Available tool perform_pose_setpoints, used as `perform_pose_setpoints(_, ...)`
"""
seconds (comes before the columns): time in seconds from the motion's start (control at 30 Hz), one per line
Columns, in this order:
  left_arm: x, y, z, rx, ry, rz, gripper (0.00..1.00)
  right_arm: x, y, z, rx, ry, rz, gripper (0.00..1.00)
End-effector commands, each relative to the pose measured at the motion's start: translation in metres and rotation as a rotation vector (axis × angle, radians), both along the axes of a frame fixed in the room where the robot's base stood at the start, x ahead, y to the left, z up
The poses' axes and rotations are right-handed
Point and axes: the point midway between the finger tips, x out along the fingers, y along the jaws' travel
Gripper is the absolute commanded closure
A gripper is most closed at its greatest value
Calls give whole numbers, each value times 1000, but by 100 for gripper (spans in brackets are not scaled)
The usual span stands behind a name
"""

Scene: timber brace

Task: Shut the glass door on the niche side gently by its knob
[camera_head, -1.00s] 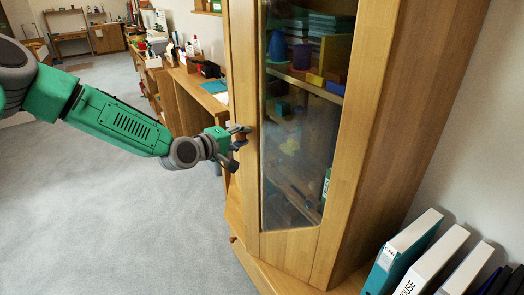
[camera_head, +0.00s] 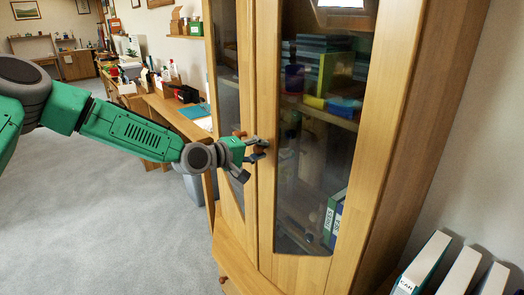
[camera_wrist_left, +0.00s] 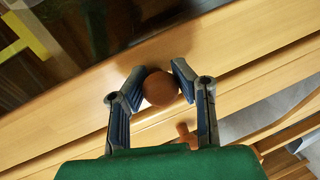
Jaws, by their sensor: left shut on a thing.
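A tall wooden cabinet has a glass door (camera_head: 318,130) in a timber frame, with shelves of things seen through the pane. A second, narrower glass door (camera_head: 229,110) stands to its left. My left gripper (camera_head: 262,150) is at the left edge of the nearer door. In the left wrist view, my left gripper (camera_wrist_left: 160,84) has its two fingers on either side of a round brown knob (camera_wrist_left: 161,89), shut on it. A second brown knob (camera_wrist_left: 187,134) shows just below it. I cannot tell whether the nearer door is fully flush. My right gripper is out of view.
White-spined binders (camera_head: 425,262) stand at the lower right beside the cabinet. A long wooden desk (camera_head: 170,112) with bottles and small items runs behind my left arm. Grey carpet (camera_head: 110,220) is open at the left.

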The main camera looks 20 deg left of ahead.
Motion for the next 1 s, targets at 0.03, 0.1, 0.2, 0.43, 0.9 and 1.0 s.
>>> perform_pose_setpoints(0.03,3,6,2,0,-7,12,100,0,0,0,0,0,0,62)
perform_pose_setpoints(0.1,3,6,2,0,-7,12,100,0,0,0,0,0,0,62)
perform_pose_setpoints(0.2,3,5,2,0,-8,11,61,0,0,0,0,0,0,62)
perform_pose_setpoints(0.43,2,2,4,0,-9,6,51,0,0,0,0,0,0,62)
perform_pose_setpoints(0.9,-44,25,15,-7,-10,6,51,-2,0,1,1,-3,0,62)
perform_pose_setpoints(1.0,-63,36,19,-8,-10,7,51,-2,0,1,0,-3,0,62)
